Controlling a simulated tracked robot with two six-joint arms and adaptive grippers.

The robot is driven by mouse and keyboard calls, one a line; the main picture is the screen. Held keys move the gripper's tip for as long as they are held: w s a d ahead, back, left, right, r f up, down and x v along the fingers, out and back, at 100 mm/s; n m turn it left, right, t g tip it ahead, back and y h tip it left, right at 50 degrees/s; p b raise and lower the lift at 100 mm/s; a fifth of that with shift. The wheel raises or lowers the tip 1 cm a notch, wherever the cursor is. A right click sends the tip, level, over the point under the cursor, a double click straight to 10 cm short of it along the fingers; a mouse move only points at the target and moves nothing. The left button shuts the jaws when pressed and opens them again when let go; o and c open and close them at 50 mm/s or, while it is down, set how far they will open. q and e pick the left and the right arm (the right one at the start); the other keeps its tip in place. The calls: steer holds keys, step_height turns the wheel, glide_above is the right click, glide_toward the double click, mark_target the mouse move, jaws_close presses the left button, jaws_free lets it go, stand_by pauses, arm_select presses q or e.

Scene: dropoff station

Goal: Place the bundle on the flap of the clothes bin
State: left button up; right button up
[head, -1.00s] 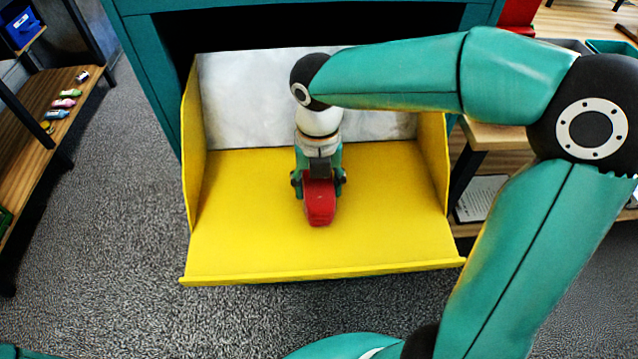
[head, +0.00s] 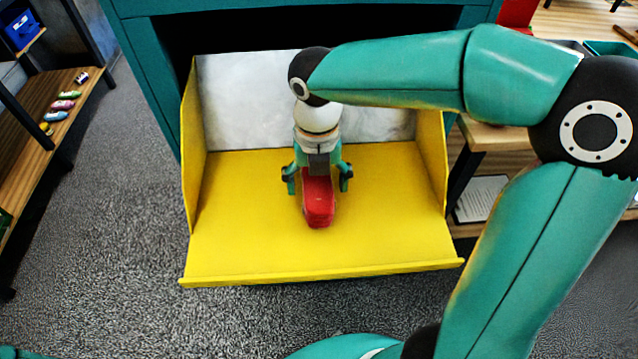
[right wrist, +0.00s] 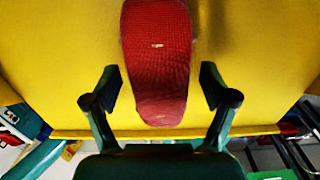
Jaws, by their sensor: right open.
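The red bundle (head: 319,205) lies on the yellow flap (head: 260,240) of the clothes bin (head: 150,60), near the middle. My right gripper (head: 318,184) is over the rear part of the bundle, with its fingers spread to either side. In the right wrist view the bundle (right wrist: 157,60) lies between the open fingers (right wrist: 160,92), with a gap on each side. The gripper hides the bundle's back end in the head view. My left gripper does not show.
The flap has yellow side walls and a low front lip, with a grey-white panel (head: 240,100) behind. A wooden shelf (head: 50,130) with small colourful items stands at the left. Another wooden shelf (head: 490,140) stands at the right, behind my right arm.

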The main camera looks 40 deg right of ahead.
mark_target(317, 180)
step_height(317, 180, up, 11)
steer(key=shift+f+p, duration=0.1)
steer(key=shift+p, duration=0.85)
